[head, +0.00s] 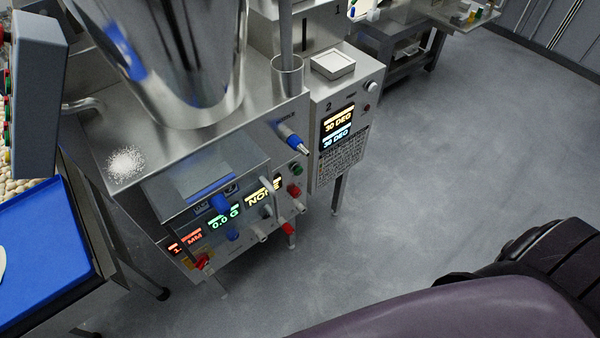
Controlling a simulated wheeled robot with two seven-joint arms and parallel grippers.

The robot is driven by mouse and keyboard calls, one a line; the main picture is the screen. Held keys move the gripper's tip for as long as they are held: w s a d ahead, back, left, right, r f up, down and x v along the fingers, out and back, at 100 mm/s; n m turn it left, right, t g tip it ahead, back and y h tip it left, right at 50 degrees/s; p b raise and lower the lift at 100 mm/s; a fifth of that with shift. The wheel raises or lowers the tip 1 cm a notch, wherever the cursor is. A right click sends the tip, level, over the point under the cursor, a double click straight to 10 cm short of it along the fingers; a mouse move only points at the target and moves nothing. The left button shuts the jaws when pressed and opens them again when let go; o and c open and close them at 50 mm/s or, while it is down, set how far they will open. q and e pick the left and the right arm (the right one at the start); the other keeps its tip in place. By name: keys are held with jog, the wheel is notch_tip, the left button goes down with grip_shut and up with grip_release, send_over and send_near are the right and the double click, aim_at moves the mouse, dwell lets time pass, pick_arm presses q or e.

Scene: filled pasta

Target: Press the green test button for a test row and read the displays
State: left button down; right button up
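A steel machine (180,150) with a large hopper stands at left centre. Its tilted front has a small green button (295,169) at the right end, above a red one (293,190). Three displays line this front: a red one (186,243) reading "1." and "MM", its middle digits partly covered, a green one (224,218) reading "0.0 G", and a yellow one (263,191) that seems to read "NONE", partly covered. A unit marked 2 (325,95) has two displays (337,128), both reading "30 DEG". Neither of my grippers is in view.
A blue tray (45,255) lies at the left edge, below a grey box (36,90). White powder (125,164) lies on the machine top. Levers and knobs stick out of its front. Open grey floor (440,170) lies to the right. My own dark body parts fill the bottom right.

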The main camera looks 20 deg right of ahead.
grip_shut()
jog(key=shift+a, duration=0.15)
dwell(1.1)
